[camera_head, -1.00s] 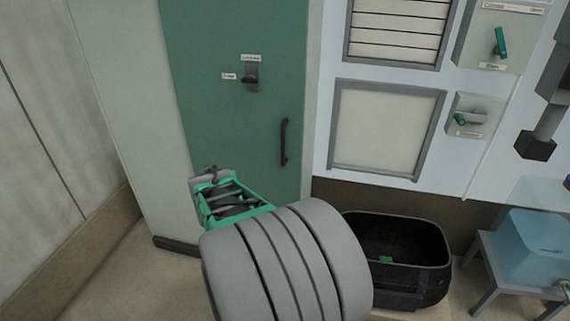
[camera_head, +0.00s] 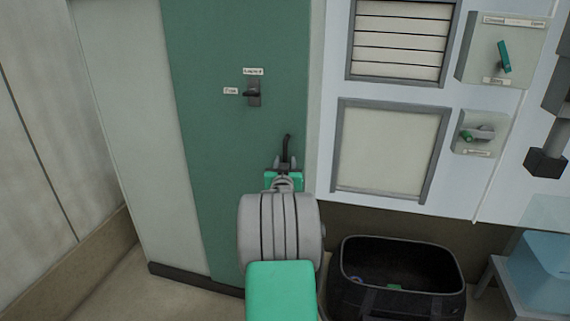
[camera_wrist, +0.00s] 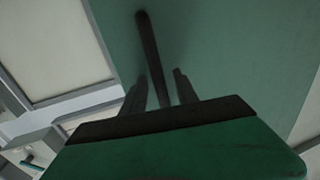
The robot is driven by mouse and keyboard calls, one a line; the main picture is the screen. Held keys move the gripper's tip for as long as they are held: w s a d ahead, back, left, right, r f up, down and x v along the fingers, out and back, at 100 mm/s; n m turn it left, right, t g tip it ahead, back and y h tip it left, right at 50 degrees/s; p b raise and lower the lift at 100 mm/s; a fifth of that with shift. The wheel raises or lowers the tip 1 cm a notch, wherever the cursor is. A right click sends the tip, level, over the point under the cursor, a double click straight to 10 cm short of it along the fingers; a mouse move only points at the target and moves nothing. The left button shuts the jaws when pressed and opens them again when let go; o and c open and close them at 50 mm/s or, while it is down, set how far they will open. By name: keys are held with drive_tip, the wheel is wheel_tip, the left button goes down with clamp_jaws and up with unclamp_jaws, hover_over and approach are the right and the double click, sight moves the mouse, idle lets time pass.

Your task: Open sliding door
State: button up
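The green sliding door (camera_head: 215,150) fills the middle left of the head view. Its dark vertical bar handle (camera_head: 287,146) is near the door's right edge, its lower part hidden by my gripper (camera_head: 286,163). In the wrist view the handle (camera_wrist: 152,55) runs down between the two dark fingers of my gripper (camera_wrist: 160,88). The fingers stand apart with a gap on each side of the handle. A latch (camera_head: 253,92) with small labels is on the door above and left of the handle; its lever lies about level, pointing left toward one label.
A framed panel (camera_head: 340,150) and switch boxes (camera_head: 480,134) are on the white wall to the right. A pale wall panel (camera_head: 125,130) is left of the door.

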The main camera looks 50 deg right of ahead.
clamp_jaws()
idle(1.4)
